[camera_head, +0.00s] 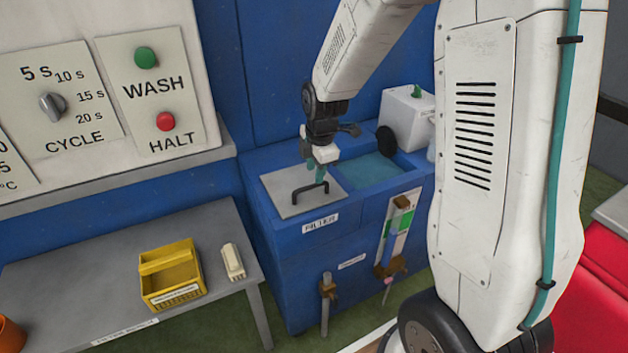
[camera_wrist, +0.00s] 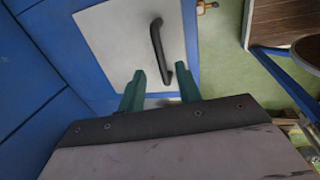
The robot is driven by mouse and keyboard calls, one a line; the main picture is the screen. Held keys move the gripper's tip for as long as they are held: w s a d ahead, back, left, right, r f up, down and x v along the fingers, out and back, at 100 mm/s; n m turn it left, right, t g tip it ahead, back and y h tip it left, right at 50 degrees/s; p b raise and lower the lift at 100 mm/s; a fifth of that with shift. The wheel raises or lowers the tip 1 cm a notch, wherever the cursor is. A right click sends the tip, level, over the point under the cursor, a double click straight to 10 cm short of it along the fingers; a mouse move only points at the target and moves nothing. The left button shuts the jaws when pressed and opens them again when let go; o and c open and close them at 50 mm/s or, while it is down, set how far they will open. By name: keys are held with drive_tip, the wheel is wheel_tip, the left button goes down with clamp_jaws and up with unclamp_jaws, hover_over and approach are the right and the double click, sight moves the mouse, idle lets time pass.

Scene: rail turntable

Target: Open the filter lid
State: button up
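The filter lid (camera_head: 284,199) is a flat grey plate lying shut on top of the blue tank, with a black bar handle (camera_head: 310,191) near its front edge. In the wrist view the lid (camera_wrist: 118,40) and its handle (camera_wrist: 158,48) lie beyond my fingers. My gripper (camera_head: 318,172) is above the lid, close to the handle. In the wrist view its two green fingers (camera_wrist: 161,88) are apart, with the near end of the handle appearing between them. I cannot tell whether they touch it. Nothing is gripped.
A blue tank (camera_head: 290,255) labelled FILTER holds an open water basin (camera_head: 368,171) right of the lid. A white box (camera_head: 407,115) stands behind. Brown valves (camera_head: 327,288) are on the tank front. A grey bench (camera_head: 85,278) carries a yellow bin (camera_head: 170,275). A control panel (camera_head: 100,90) is upper left.

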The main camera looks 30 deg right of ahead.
sight(313, 185)
drive_tip(key=f, duration=0.2)
drive_tip(key=w+f, duration=0.1)
drive_tip(key=f, duration=0.1)
drive_tip(key=shift+f, duration=0.4)
drive_tip(key=shift+c, duration=0.3)
